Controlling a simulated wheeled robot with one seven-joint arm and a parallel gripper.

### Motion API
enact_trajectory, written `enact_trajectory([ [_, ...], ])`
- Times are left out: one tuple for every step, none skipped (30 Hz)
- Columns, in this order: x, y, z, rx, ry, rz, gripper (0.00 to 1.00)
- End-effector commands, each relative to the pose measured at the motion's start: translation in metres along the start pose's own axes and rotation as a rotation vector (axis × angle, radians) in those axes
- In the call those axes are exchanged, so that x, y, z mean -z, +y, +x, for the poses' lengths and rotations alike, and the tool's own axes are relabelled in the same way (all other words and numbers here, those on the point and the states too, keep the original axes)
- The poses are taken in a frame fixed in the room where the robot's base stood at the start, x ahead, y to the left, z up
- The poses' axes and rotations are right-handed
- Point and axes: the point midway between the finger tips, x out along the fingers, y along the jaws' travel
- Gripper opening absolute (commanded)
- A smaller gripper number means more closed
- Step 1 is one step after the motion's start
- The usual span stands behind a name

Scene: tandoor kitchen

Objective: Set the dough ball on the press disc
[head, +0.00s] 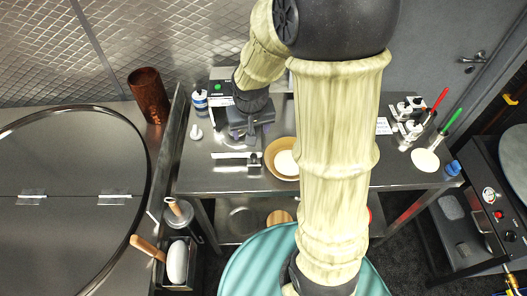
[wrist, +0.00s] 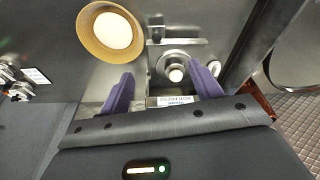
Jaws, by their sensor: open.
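My gripper (head: 247,137) hangs over the left part of the steel worktable, pointing down. In the wrist view its two purple fingers (wrist: 163,78) are apart, with nothing gripped. Between and beyond them is a round steel disc (wrist: 163,58), which looks like the press disc. A small pale round lump (wrist: 176,75) sits at about its middle and looks like the dough ball; no finger visibly touches it. In the head view my gripper hides the disc and lump.
A tan bowl (head: 270,150) with a pale round mass (head: 287,163) stands right of my gripper. A small white object (head: 196,132) and a blue-white container (head: 200,101) stand left.

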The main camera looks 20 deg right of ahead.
Motion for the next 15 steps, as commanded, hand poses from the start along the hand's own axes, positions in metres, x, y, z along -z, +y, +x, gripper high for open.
enact_trajectory([
  [-0.022,0.004,-0.011,0.007,-0.001,-0.017,0.64],
  [-0.033,0.006,-0.016,0.012,-0.001,-0.030,0.64],
  [-0.049,0.008,-0.021,0.020,-0.003,-0.044,0.64],
  [-0.059,0.009,-0.025,0.025,-0.005,-0.054,0.64],
  [-0.068,0.010,-0.027,0.029,-0.006,-0.063,0.64],
  [-0.078,0.011,-0.030,0.034,-0.008,-0.073,0.64],
  [-0.084,0.012,-0.032,0.037,-0.008,-0.080,0.64],
  [-0.089,0.012,-0.033,0.040,-0.009,-0.084,0.64],
  [-0.093,0.013,-0.034,0.042,-0.009,-0.089,0.64],
  [-0.095,0.013,-0.034,0.043,-0.009,-0.092,0.64],
  [-0.096,0.013,-0.034,0.043,-0.010,-0.093,0.64],
  [-0.096,0.013,-0.034,0.044,-0.010,-0.094,0.64],
  [-0.096,0.013,-0.034,0.044,-0.010,-0.094,0.64],
  [-0.095,0.013,-0.034,0.044,-0.010,-0.094,0.64],
  [-0.095,0.013,-0.034,0.043,-0.010,-0.094,0.64],
])
